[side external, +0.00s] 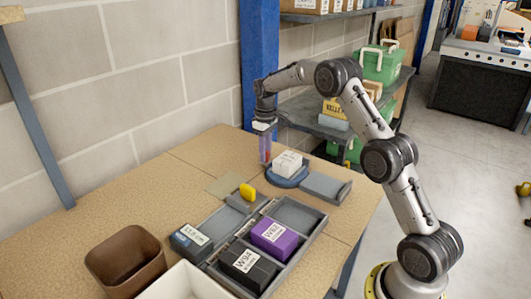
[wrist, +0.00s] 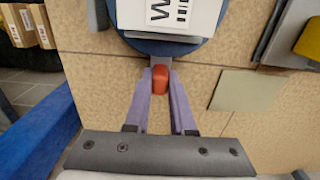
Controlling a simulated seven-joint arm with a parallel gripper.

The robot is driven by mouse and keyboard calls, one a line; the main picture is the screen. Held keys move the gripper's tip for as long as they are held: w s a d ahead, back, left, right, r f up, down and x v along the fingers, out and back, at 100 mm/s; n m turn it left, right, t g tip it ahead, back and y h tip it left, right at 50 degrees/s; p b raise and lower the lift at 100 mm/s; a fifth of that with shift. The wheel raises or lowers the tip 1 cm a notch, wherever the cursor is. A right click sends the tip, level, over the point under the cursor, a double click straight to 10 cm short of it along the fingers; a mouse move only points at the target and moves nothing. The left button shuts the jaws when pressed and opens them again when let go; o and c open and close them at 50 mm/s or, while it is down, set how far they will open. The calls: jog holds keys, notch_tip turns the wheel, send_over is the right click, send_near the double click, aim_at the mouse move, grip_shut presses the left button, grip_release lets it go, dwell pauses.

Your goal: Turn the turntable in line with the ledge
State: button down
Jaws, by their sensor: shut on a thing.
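The turntable (side external: 286,181) is a round blue disc on the table. A white labelled box (side external: 287,163) sits on it. In the wrist view the turntable (wrist: 160,47) is at the top, with a short grey arm ending in a red knob (wrist: 160,79) toward me. My gripper (side external: 265,157) points down at the turntable's far left side. In the wrist view my gripper (wrist: 160,84) has its purple fingers shut on the red knob. A flat grey ledge (side external: 325,187) lies right of the turntable, its long sides slanting in the picture. Their exact alignment is hard to tell.
A yellow block (side external: 247,192) is on a grey piece left of the turntable, near a flat tan pad (side external: 224,185). In front, a grey divided tray (side external: 311,232) holds a purple box and a black box. A brown bin (side external: 125,262) stands front left. A blue post (side external: 260,60) rises behind my gripper.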

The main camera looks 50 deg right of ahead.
jog(key=shift+a, duration=0.15)
jog(key=shift+s+a+r+n, duration=0.1)
jog(key=shift+a+n, duration=0.85)
jog(key=shift+n, duration=0.45)
jog(key=shift+s+a+n, duration=0.3)
jog(key=shift+a+n, duration=0.5)
jog(key=shift+n, duration=0.4)
jog(key=shift+s+a+n, duration=0.3)
jog(key=shift+a+n, duration=0.15)
jog(key=shift+n, duration=0.3)
jog(key=shift+s+a+n, duration=0.3)
jog(key=shift+a+n, duration=0.15)
jog(key=shift+n, duration=0.3)
jog(key=shift+s+a+n, duration=0.65)
jog(key=shift+n, duration=0.55)
jog(key=shift+s+a+n, duration=0.35)
jog(key=shift+s+n, duration=0.3)
jog(key=shift+n, duration=0.25)
jog(key=shift+s+a+n, duration=0.3)
jog(key=shift+s+n, duration=0.3)
jog(key=shift+n, duration=0.3)
jog(key=shift+s+a+n, duration=0.2)
jog(key=shift+s+n, duration=1.05)
jog(key=shift+n, duration=0.55)
jog(key=shift+s, duration=0.2)
jog(key=c, duration=0.8)
grip_release()
